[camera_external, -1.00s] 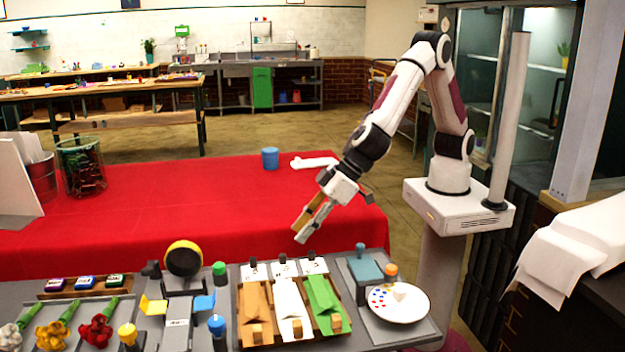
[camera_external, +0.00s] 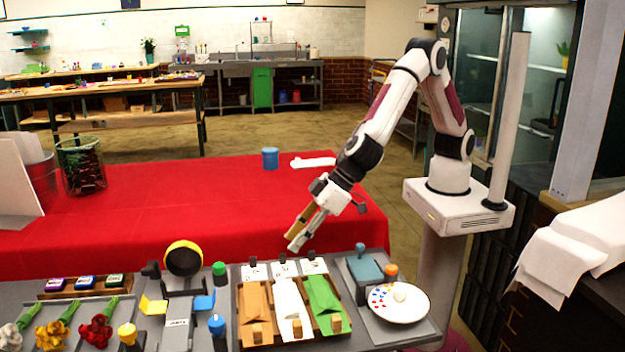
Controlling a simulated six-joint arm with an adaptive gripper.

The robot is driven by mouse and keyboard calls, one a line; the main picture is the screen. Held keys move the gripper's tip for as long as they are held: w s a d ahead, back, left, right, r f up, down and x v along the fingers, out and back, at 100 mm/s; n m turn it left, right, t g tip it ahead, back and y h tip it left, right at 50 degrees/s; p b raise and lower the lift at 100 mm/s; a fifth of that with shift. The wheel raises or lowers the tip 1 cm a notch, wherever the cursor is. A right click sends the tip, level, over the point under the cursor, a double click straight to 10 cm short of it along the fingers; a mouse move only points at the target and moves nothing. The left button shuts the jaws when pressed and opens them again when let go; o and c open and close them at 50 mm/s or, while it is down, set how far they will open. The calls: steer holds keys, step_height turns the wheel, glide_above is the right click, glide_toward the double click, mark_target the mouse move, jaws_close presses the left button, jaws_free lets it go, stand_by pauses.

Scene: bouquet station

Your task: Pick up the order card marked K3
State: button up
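Three small white order cards stand in a row in black clips at the back of the front workstation: a left card (camera_external: 254,271), a middle card (camera_external: 287,268) and a right card (camera_external: 314,266). Their marks are too small to read, so I cannot tell which is K3. My gripper (camera_external: 292,241) points down and to the left, just above and behind the middle and right cards in the picture. Its two fingers look apart, with nothing visible between them. It does not appear to touch any card.
Orange, white and green wraps lie in a wooden tray (camera_external: 265,343) in front of the cards. A blue-grey stamp-like tool (camera_external: 365,268) and a white plate (camera_external: 413,310) are to the right. A black-and-yellow ring (camera_external: 184,258) stands left. The red-covered table (camera_external: 170,215) behind is mostly clear.

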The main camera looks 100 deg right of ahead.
mark_target(284, 254)
steer(key=shift+x, duration=2.4)
steer(key=shift+s+a, duration=0.1)
steer(key=shift+a, duration=0.05)
steer(key=shift+c, duration=0.5)
jaws_close()
